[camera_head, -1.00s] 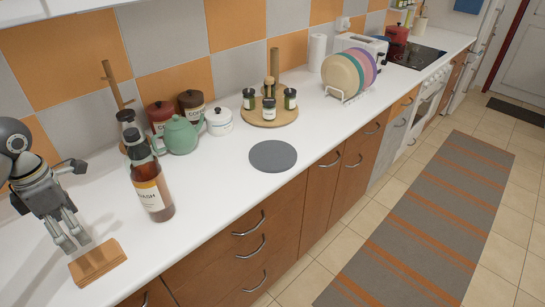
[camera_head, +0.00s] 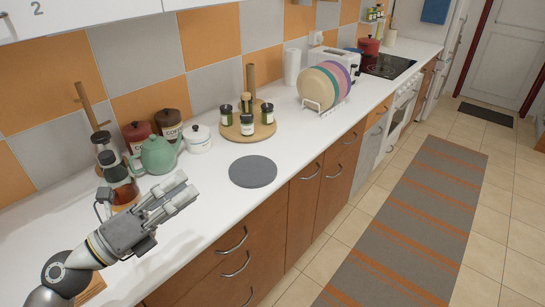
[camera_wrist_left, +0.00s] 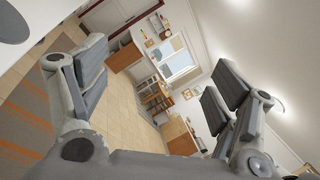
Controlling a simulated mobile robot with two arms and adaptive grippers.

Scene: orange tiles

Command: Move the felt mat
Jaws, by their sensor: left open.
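The felt mat looks to be the flat dark grey disc (camera_head: 253,171) lying on the white counter (camera_head: 205,240), near its front edge. My left gripper (camera_head: 184,191) reaches in from the lower left above the counter, to the left of the disc and apart from it. Its fingers are spread, with nothing between them. In the left wrist view the open fingers (camera_wrist_left: 165,90) frame the far room, and part of a grey round shape (camera_wrist_left: 12,24) shows at the top left corner. My right gripper is not in view.
A dark bottle (camera_head: 120,186) stands behind my left gripper, partly hidden. A green teapot (camera_head: 159,154), a white canister (camera_head: 197,139) and a wooden tray with jars (camera_head: 232,133) stand behind the disc. A plate rack (camera_head: 322,106) stands farther right. Counter around the disc is clear.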

